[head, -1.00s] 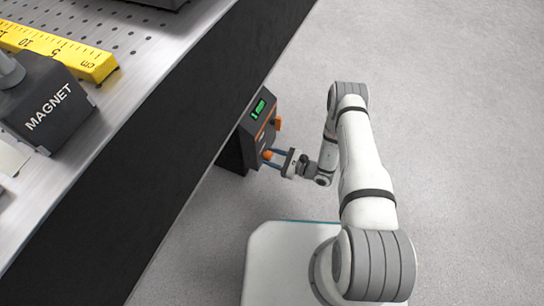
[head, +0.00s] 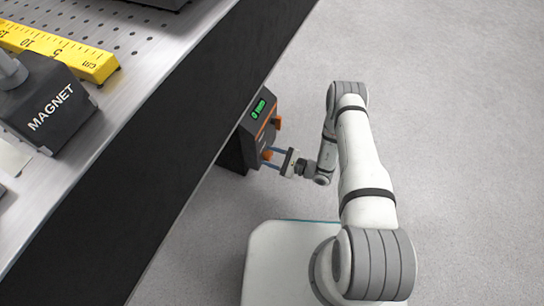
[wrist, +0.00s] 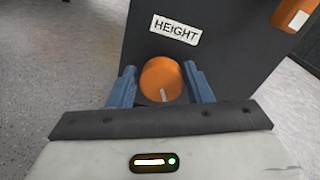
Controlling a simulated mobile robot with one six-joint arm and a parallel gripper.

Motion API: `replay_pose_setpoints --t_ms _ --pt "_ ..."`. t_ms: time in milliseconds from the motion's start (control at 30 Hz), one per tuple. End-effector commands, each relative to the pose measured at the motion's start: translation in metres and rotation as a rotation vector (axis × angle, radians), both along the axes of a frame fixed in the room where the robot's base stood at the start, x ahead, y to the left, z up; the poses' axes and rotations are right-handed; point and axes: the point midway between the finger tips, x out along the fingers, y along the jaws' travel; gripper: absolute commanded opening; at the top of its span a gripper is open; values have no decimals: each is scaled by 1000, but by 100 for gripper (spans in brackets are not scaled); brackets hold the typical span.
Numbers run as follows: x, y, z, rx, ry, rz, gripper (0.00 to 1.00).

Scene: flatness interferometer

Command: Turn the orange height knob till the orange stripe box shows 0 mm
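The orange height knob (wrist: 161,79) is on the dark front of a control box, below a white HEIGHT label (wrist: 174,30) in the wrist view. A pale mark on the knob points down. In the head view the gripper (head: 272,160) reaches the lower knob from the right. The box's green display (head: 258,109), by the orange stripe (head: 264,124), seems to read 0 mm; the digits are small.
A second orange knob (head: 277,122) sits on the same box, also at the wrist view's upper right. The table (head: 150,60) carries a block marked MAGNET (head: 55,110) and a yellow ruler (head: 75,52). The floor to the right is clear.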

Motion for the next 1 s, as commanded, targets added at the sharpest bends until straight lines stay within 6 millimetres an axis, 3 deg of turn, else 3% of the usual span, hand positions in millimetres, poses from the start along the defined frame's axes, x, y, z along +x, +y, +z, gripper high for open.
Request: replay_pose_setpoints --t_ms 167,467,1000 --pt "0 -1 0 0 2 -5 61" --pt "0 -5 0 -1 3 -7 61" --pt "-23 -72 3 0 3 -7 61"
